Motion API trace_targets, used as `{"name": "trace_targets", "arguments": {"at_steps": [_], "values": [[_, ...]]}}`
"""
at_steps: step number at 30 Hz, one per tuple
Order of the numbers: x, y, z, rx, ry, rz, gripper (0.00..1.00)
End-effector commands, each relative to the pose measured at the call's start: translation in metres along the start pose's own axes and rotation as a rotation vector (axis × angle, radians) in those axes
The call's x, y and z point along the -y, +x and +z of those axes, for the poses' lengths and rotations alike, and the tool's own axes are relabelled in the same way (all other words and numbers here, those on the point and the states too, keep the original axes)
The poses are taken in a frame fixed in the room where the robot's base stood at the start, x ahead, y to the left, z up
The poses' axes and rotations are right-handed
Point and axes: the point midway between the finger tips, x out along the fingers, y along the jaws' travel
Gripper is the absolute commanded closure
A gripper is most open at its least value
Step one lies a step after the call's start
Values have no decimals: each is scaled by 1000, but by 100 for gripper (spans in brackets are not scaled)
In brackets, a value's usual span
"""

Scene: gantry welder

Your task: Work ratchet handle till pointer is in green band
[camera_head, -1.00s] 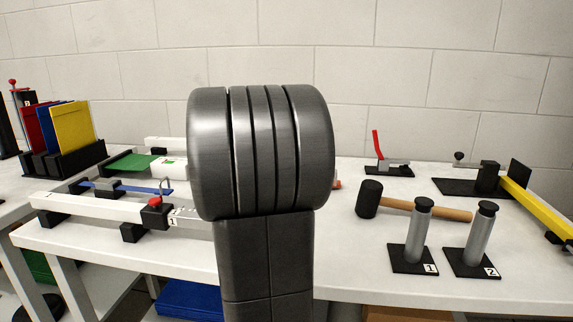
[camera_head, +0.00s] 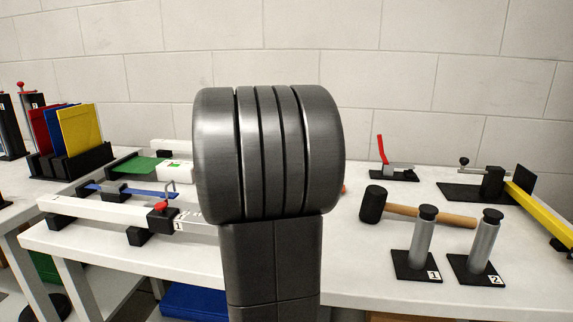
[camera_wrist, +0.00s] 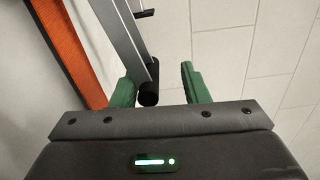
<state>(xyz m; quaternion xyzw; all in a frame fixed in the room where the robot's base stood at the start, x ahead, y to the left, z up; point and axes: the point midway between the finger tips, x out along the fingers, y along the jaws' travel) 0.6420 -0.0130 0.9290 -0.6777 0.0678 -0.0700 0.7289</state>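My gripper (camera_wrist: 158,85) shows in the wrist view as two green fingers standing apart, so it is open. A grey bar with a black end (camera_wrist: 149,95) shows between or beyond the fingers; I cannot tell what it belongs to or whether it is within reach. No ratchet handle, pointer or green band can be made out for certain. In the head view, a small red-handled lever device (camera_head: 381,150) stands at the back of the table. My own dark arm hides the middle of the table.
A yellow bar (camera_head: 535,208) lies at the far right. Colored panels (camera_head: 79,134) stand in a rack at the left. An orange beam (camera_wrist: 65,45) runs along the wrist view's left.

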Motion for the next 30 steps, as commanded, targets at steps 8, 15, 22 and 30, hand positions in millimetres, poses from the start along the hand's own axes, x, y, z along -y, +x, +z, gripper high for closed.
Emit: {"name": "trace_targets", "arguments": {"at_steps": [8, 15, 22, 30], "values": [[61, 0, 4, -1, 2, -8, 62], [80, 0, 5, -1, 1, -6, 62], [81, 0, 6, 0, 1, -4, 62], [86, 2, 10, 23, -19, 3, 94]]}}
